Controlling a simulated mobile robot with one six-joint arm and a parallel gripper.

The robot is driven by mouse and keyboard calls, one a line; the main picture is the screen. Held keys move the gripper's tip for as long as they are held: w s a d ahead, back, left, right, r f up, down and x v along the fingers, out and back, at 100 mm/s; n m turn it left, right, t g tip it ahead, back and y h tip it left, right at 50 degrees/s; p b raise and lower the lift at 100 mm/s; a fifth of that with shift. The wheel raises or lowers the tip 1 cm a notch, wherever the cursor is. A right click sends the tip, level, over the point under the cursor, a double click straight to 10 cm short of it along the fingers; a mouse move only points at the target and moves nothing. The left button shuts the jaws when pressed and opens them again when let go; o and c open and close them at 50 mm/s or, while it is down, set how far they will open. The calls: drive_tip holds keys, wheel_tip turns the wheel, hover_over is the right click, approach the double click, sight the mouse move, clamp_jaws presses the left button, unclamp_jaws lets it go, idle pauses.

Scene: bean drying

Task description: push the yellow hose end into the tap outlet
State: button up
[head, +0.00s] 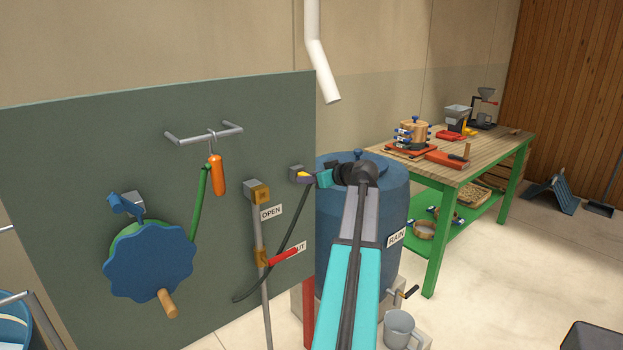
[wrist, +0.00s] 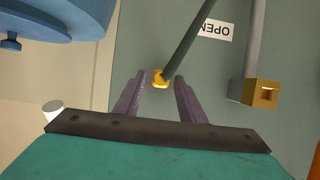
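The yellow hose end (wrist: 160,80) lies between my fingertips in the wrist view, with the dark hose (wrist: 190,42) running off from it. In the head view the hose end (head: 303,175) is small, at a grey block on the panel, and partly covered by my fingers. My gripper (head: 308,178) comes at it from the right. In the wrist view my gripper (wrist: 161,82) has its fingers apart, with narrow gaps beside the yellow piece; it looks open around it.
The green panel (head: 100,120) carries a blue wheel (head: 150,262), an orange handle (head: 217,175) and a red lever (head: 283,257). A blue rain barrel (head: 385,215) stands close behind my arm. A workbench (head: 500,150) is farther right.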

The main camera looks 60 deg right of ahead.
clamp_jaws()
drive_tip(key=shift+s, duration=0.15)
idle(0.4)
drive_tip(key=shift+s+a+b, duration=0.25)
drive_tip(key=shift+s, duration=0.5)
drive_tip(key=shift+s+a+b, duration=0.25)
drive_tip(key=shift+s+a, duration=0.05)
drive_tip(key=shift+s, duration=0.4)
drive_tip(key=shift+s+a+b, duration=0.25)
drive_tip(key=shift+s, duration=0.5)
